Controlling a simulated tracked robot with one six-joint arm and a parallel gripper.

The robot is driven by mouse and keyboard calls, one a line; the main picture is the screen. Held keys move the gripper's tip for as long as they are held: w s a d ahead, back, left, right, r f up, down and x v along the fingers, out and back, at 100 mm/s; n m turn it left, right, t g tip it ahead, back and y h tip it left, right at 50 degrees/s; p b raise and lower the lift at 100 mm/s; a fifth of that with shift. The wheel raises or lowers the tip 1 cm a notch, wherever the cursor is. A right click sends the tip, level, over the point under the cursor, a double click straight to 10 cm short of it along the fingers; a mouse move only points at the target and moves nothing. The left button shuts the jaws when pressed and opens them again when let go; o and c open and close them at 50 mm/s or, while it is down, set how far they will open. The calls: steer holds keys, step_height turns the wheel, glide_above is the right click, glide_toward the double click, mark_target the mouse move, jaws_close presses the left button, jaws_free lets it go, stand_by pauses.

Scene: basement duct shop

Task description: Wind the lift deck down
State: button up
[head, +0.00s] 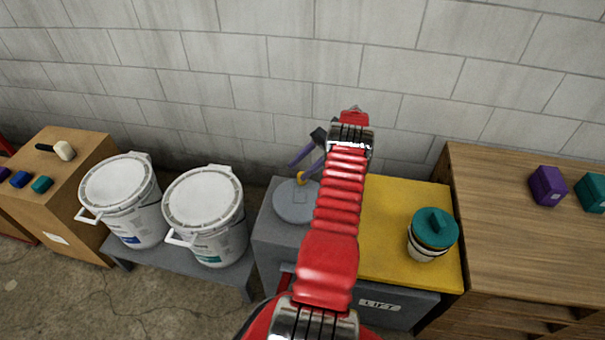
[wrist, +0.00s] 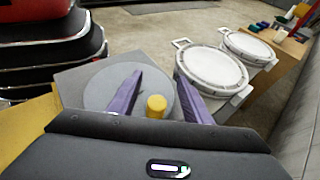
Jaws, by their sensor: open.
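The lift is a low grey cabinet with a "LIFT" label (head: 379,305). Its yellow deck (head: 390,215) is on the right side, and a corner of the deck shows in the wrist view (wrist: 22,128). A round grey crank disc (head: 290,205) lies flat on the cabinet's left top, also seen in the wrist view (wrist: 103,88). A yellow knob (wrist: 156,106) stands on the disc near its edge. My gripper (wrist: 158,76) is open, with its purple fingers on either side of the knob; contact cannot be told. My arm hides part of the cabinet.
A teal-lidded jar (head: 430,237) stands on the yellow deck. Two white buckets (head: 120,198) (head: 205,213) sit on a low grey bench to the left. A wooden cabinet (head: 520,230) adjoins on the right. A block wall (head: 230,80) rises close behind.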

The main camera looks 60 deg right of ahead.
step_height(320, 180, up, 5)
steer(key=shift+w+f, duration=0.1)
steer(key=shift+c, duration=0.4)
